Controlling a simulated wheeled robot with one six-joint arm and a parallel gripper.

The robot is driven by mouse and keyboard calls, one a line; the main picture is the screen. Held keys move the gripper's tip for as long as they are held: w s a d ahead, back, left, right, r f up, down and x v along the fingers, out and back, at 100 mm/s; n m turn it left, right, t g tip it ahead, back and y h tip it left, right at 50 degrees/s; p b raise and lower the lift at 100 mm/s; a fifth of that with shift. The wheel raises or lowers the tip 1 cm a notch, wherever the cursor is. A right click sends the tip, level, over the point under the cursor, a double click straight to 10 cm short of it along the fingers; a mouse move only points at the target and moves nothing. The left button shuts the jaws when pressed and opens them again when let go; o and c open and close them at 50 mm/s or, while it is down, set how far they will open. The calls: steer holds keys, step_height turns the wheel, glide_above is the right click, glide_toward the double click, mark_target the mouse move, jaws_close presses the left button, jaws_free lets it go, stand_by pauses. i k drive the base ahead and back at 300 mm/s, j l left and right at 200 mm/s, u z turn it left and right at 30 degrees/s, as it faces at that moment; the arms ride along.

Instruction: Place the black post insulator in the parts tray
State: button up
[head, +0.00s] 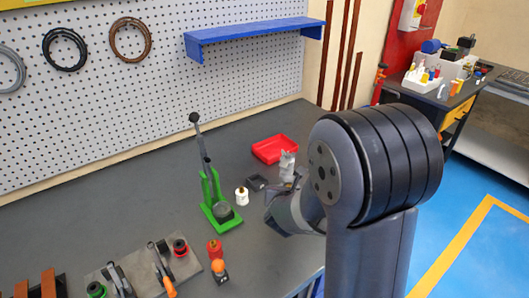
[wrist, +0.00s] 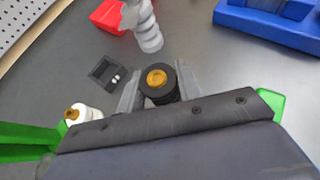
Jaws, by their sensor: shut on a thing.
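My gripper (wrist: 158,98) is shut on the black post insulator (wrist: 152,93), a dark round piece with a brass-coloured top, in the wrist view. In the head view my arm hides most of the gripper, and I cannot make out the insulator. A shallow red tray (head: 275,149) lies on the bench beyond the gripper. Part of it shows at the upper left of the wrist view (wrist: 107,18). The held insulator is apart from this tray, on its near side.
A grey ribbed insulator (wrist: 148,33) stands beside the red tray. A small black box (wrist: 106,73) and a white insulator (wrist: 84,113) stand left of my gripper. A green lever tool (head: 213,196) stands farther left. A blue object (wrist: 268,24) is at the right.

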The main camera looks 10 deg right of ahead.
mark_target(275, 148)
steer(key=i+l+z, duration=0.1)
steer(key=l, duration=0.2)
steer(key=i+l+z, duration=0.15)
steer(key=l+z, duration=0.1)
steer(key=l, duration=0.3)
steer(key=i+l+u, duration=0.1)
steer(key=l+u, duration=0.3)
steer(key=l, duration=0.6)
steer(key=l+u, duration=0.4)
steer(key=l, duration=0.6)
steer(key=i+j, duration=0.15)
steer(key=i, duration=0.2)
